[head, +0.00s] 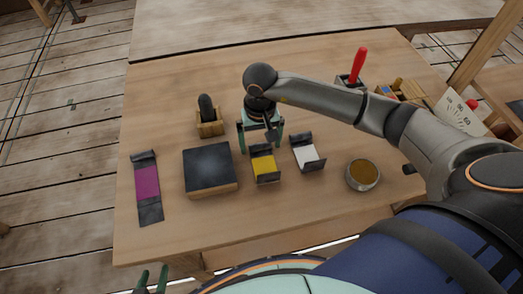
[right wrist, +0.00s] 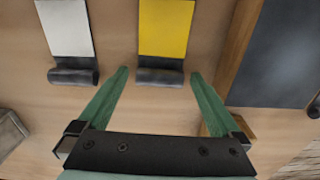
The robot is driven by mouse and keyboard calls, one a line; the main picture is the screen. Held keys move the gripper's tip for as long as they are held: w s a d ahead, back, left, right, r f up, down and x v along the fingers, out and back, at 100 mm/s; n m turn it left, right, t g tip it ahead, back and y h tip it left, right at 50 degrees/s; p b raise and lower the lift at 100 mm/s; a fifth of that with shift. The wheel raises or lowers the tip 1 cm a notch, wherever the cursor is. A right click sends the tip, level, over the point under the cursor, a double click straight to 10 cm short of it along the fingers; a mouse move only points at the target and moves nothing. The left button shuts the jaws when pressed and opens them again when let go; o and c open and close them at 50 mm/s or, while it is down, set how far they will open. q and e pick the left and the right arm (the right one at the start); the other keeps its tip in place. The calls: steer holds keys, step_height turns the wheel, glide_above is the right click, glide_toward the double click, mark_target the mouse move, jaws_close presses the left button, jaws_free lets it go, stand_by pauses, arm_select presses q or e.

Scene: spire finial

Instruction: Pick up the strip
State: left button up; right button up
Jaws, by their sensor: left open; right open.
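Three strips with dark ends lie on the wooden table: a yellow strip (head: 264,164), a white strip (head: 306,153) and a magenta strip (head: 147,183). My right gripper (head: 261,146) is open and empty, at the far end of the yellow strip. In the right wrist view, the open fingers (right wrist: 160,76) stand on either side of the dark curled end of the yellow strip (right wrist: 165,30). The white strip (right wrist: 65,28) is left of them there. My left gripper (head: 152,281) shows only as green fingertips at the bottom edge, off the table.
A dark-topped block (head: 209,168) stands close left of the yellow strip. A wooden holder with a dark knob (head: 208,112) is behind it. A round bowl (head: 363,175) is at right. A red-handled tool (head: 358,66) stands at the back. The front table is clear.

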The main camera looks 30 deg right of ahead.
steer(key=shift+f, duration=0.45)
steer(key=shift+c, duration=0.2)
steer(key=c, duration=1.5)
steer(key=shift+r, duration=0.1)
steer(key=shift+r, duration=0.1)
